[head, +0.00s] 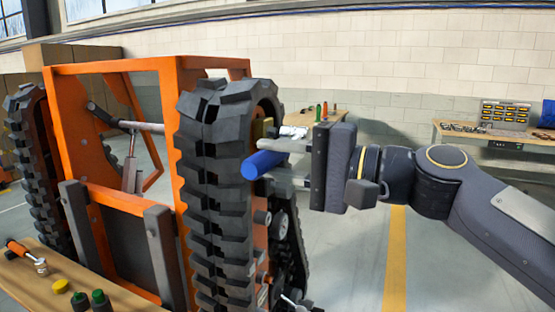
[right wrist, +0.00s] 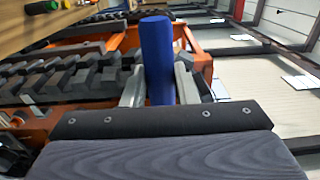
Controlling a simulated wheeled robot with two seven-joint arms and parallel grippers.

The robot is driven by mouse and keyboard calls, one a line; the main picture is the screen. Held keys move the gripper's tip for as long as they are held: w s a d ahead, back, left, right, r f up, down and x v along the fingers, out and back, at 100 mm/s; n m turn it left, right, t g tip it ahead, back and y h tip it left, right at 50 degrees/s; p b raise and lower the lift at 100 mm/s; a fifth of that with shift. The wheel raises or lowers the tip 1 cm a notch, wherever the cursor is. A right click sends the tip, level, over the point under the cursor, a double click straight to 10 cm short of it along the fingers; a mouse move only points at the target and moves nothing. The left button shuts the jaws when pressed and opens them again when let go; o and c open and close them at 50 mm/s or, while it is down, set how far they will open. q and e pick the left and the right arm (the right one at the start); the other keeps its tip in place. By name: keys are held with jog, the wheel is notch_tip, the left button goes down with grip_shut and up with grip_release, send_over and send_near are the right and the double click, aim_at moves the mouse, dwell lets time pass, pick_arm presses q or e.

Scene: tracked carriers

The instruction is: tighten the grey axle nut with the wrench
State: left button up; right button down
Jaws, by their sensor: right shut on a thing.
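My right gripper (head: 276,162) is shut on a thick blue handle (head: 258,165), which I take to be the wrench's. The handle's round end points toward me, beside the near track (head: 205,190) of the orange carrier (head: 112,66). In the right wrist view the blue handle (right wrist: 157,55) stands between the two grey fingers (right wrist: 160,88). The wrench's head is hidden. I cannot make out the grey axle nut for certain; a small grey round part (head: 262,217) shows low on the track's side. My left gripper is not in view.
A wooden bench (head: 130,300) at lower left holds an orange-handled tool (head: 22,249), a yellow disc (head: 61,286) and dark green-topped pieces (head: 100,298). Another bench (head: 470,131) stands at the back right. The floor (head: 350,260) right of the track is clear.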

jog(key=shift+w+a+r, duration=0.1)
jog(key=shift+w+a, duration=0.05)
jog(key=shift+a, duration=0.3)
dwell(1.2)
jog(key=shift+a, duration=0.3)
jog(key=shift+w+a, duration=0.2)
jog(key=shift+a, duration=0.2)
dwell(0.9)
dwell(0.6)
jog(key=c, duration=1.7)
grip_release()
grip_shut()
